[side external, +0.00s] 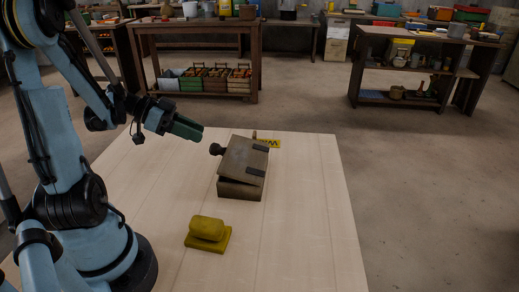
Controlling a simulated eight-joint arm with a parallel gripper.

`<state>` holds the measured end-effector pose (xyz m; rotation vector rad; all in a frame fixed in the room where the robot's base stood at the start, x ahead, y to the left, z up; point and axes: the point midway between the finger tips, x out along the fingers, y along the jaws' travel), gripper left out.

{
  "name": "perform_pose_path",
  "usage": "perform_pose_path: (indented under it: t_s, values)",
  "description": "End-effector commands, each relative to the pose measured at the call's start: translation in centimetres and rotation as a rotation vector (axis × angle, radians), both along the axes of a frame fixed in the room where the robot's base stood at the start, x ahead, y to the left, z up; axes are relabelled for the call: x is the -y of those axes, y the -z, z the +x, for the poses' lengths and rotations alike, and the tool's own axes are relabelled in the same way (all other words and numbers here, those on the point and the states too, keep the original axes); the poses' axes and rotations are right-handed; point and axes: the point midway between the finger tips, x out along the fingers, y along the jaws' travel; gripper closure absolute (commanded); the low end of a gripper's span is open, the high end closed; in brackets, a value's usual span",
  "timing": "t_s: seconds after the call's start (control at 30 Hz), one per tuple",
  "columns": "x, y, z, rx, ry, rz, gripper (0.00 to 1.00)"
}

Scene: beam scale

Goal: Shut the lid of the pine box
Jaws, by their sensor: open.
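The pine box (239,190) stands on the pale wooden table, a dark brown box. A dark gap shows between lid and box. My gripper (200,132) is open and empty, with green fingers, above and to the left of the lid knob, apart from it. Any contents of the box are hidden.
A mustard-yellow block on a flat base (207,233) lies on the table in front of the box. A yellow label with dark letters (273,143) shows behind the box. The table (310,220) is clear to the right. Workbenches stand far behind.

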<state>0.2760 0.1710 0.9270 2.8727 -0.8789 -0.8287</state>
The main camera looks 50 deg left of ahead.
Motion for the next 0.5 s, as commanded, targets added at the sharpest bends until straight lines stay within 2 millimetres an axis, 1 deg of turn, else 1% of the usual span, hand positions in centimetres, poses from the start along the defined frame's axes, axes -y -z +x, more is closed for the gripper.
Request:
perform_pose_path:
  t_s: [0.03,0.2,0.33,0.5]
  values:
    - [0.1,-0.7,0.0,0.000,0.000,0.000,0.57]
    - [0.0,-2.6,0.0,0.000,0.000,0.000,0.57]
    - [0.0,-3.5,0.0,0.000,0.000,0.000,0.57]
    - [0.0,-4.0,0.0,0.000,0.000,0.000,0.57]
